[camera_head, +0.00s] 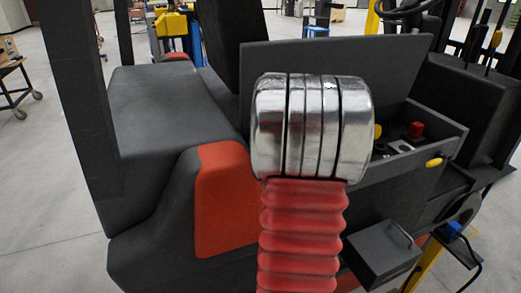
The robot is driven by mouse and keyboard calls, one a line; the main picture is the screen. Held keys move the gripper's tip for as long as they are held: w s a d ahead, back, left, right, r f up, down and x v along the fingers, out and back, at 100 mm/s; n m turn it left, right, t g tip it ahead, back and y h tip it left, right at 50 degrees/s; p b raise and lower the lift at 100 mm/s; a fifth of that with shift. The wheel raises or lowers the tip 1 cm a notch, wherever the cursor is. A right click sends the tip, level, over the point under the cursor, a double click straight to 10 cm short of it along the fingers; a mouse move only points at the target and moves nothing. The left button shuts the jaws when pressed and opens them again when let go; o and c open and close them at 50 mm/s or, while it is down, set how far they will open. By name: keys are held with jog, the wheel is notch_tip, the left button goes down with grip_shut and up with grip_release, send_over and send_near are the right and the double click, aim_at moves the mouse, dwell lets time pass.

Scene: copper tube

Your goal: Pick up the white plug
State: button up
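I cannot make out the white plug for certain. A small pale piece (402,148) lies in the open compartment (446,143) at the right, too small to identify. A red block (416,130) and a yellow knob (378,131) are beside it. A silver banded part on a red ribbed sleeve, which looks like part of my arm, fills the middle foreground and hides the compartment's left side. My gripper's fingers do not show.
The compartment belongs to a dark grey and orange vehicle (160,100); its raised flat panel (410,68) stands behind. A dark box (377,255) juts out below. A blue connector (452,228) with a cable is at lower right. Bare floor (50,180) lies at left.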

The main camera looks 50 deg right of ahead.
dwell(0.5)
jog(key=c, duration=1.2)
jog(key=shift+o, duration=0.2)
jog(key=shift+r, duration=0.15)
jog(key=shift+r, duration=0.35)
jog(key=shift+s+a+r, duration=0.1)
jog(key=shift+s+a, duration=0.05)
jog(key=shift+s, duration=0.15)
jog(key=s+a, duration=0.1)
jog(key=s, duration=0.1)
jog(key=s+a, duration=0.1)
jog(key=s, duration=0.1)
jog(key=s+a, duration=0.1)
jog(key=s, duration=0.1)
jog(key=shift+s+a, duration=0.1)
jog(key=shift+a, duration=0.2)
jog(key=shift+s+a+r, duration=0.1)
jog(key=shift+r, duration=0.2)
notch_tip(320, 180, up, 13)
